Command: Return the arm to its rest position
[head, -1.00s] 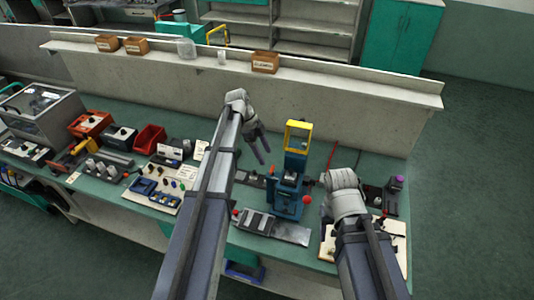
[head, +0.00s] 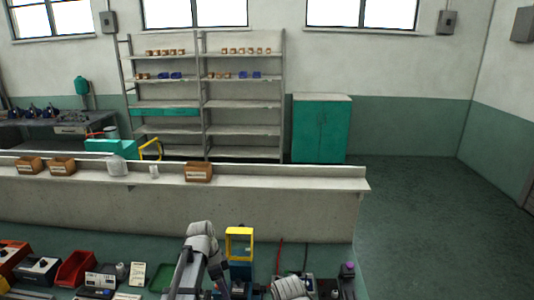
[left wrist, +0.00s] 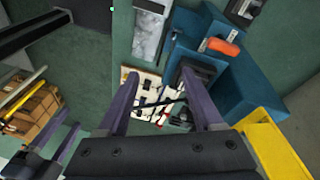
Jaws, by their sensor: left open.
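My left arm rises from the bottom edge in the head view, with its grey wrist at the lower middle. My left gripper (left wrist: 162,100) is open in the left wrist view, its two purple fingers spread with nothing held between them. Behind them is a white board with small parts (left wrist: 147,92). A blue fixture (left wrist: 245,85) with a yellow frame (left wrist: 272,150) is close beside it; the frame also shows in the head view (head: 239,244). My right arm's wrist shows at the bottom edge in the head view; its fingers are not clear.
A pale ledge (head: 270,183) with small brown boxes (head: 198,172) runs behind the bench. A red bin (head: 76,269) is at lower left. Shelving (head: 243,116) and a green cabinet (head: 321,130) stand at the back. The floor at right is clear.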

